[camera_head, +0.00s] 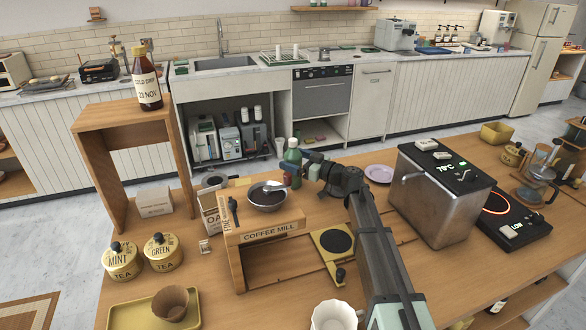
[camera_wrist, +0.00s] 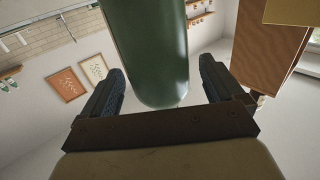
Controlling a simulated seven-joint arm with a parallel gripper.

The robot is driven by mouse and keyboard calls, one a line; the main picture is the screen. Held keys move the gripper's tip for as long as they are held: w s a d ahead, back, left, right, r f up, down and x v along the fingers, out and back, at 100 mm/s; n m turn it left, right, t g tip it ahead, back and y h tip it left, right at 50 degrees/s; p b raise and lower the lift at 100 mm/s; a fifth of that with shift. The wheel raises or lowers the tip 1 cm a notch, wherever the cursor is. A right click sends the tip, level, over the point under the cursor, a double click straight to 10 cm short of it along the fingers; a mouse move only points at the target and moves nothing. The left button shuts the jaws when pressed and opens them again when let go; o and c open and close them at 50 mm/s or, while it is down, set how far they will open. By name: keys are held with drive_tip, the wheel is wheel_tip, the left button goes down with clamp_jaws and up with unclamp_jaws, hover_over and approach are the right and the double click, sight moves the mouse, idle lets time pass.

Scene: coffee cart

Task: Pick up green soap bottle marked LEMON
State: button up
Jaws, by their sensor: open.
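The green soap bottle (camera_head: 292,156) stands upright on the wooden counter behind the metal bowl, its lower part partly hidden. No LEMON marking is readable on it. In the wrist view the green bottle (camera_wrist: 150,45) fills the upper middle, between the two finger pads. My gripper (camera_head: 304,170) is at the bottle's right side, low and level. The wrist view shows its fingers (camera_wrist: 163,75) apart, with the bottle between or just beyond their tips. I cannot tell whether either pad touches it.
A metal bowl (camera_head: 267,196) sits on the coffee mill stand (camera_head: 272,232), close in front of the bottle. A pink plate (camera_head: 379,173) and a steel water heater (camera_head: 436,205) are to the right. A tall wooden stand (camera_head: 122,118) with a brown bottle (camera_head: 146,84) is to the left.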

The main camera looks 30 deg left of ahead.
drive_tip(key=shift+w+a, duration=0.2)
drive_tip(key=shift+a, duration=1.35)
drive_tip(key=shift+c, duration=0.3)
drive_tip(key=c, duration=1.3)
